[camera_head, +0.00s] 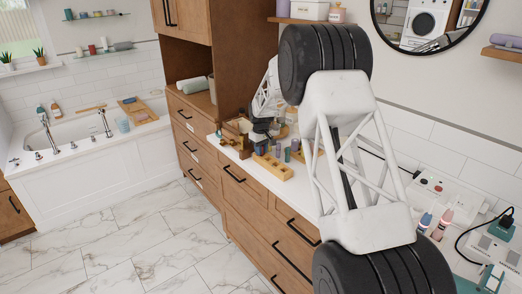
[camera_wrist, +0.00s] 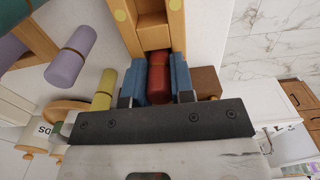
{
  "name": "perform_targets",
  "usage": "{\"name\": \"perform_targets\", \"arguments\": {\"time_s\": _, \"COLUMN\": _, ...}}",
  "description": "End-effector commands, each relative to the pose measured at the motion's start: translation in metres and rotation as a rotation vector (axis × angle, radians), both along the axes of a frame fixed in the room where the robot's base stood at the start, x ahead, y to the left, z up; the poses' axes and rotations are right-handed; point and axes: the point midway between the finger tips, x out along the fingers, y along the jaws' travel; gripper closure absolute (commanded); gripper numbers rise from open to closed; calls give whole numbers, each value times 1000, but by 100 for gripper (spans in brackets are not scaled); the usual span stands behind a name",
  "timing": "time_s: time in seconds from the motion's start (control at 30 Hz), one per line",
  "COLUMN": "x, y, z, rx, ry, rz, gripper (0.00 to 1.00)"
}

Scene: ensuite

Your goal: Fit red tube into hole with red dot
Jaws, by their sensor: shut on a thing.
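The tube's far end is at the near end of a light wooden block (camera_wrist: 176,30) with recesses and yellow dots. I cannot tell whether the tube touches the block. No red dot is visible. In the head view my gripper (camera_head: 262,127) is small, over the counter beside a wooden holder (camera_head: 273,167); the red tube cannot be made out there.
Another wooden piece (camera_wrist: 35,40) is at the upper left. In the head view, chargers and cables (camera_head: 500,230) lie at the right of the counter.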

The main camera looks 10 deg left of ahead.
Motion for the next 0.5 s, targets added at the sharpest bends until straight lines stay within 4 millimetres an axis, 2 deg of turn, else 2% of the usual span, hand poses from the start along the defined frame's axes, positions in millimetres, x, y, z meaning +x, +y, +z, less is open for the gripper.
{"name": "perform_targets", "arguments": {"time_s": 0.5, "x": 0, "y": 0, "z": -11, "rx": 0, "ry": 1, "rz": 0, "gripper": 100}}
